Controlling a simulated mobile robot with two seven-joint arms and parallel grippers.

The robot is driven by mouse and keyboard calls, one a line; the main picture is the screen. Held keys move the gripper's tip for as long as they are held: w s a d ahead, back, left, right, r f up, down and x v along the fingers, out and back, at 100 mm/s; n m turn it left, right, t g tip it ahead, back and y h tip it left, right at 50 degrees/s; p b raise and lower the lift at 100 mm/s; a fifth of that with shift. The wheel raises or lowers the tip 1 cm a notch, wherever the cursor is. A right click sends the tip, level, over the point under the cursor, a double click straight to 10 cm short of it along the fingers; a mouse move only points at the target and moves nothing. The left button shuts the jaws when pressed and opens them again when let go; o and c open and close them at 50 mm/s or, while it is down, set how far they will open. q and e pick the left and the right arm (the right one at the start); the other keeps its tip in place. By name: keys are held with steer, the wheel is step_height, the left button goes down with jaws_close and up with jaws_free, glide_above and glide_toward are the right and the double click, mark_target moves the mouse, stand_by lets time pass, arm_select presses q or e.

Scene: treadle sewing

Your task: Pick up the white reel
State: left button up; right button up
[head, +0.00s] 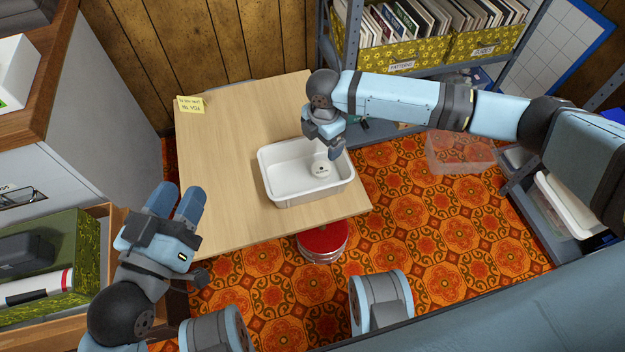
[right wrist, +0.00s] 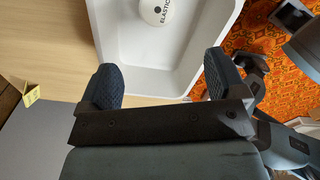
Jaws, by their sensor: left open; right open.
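The white reel (head: 320,169) lies in the white tray (head: 284,199) on the wooden table, toward the tray's right end. In the right wrist view the reel (right wrist: 157,12) shows at the top edge, partly cut off, with "ELASTIC" printed on it. My right gripper (head: 333,150) is above the tray, close to the reel in the head view. In the right wrist view its two fingers (right wrist: 163,88) are open and empty, apart from the reel. My left gripper (head: 176,203) is open and empty, off the table's front left corner.
The wooden table (head: 215,160) is mostly clear around the tray. A yellow note (head: 190,105) stands at its far left corner. A red round stool (head: 322,242) is at the table's front edge. A shelf with yellow patterned boxes (head: 400,75) stands behind.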

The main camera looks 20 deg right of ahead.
steer(key=b, duration=0.4)
glide_above(322, 168)
step_height(322, 168, down, 8)
steer(key=shift+s+a+f, duration=0.1)
steer(key=shift+s+a, duration=0.05)
step_height(322, 168, down, 5)
steer(key=b, duration=0.3)
steer(key=shift+f, duration=0.35)
arm_select(q)
steer(key=w+f+m, duration=0.1)
steer(key=w+a+f+m, duration=0.1)
steer(key=f+m, duration=0.1)
steer(key=shift+w+a+f+m, duration=0.1)
steer(key=shift+f+m, duration=0.15)
steer(key=shift+m, duration=0.05)
arm_select(e)
steer(key=shift+r, duration=0.1)
steer(key=c, duration=1)
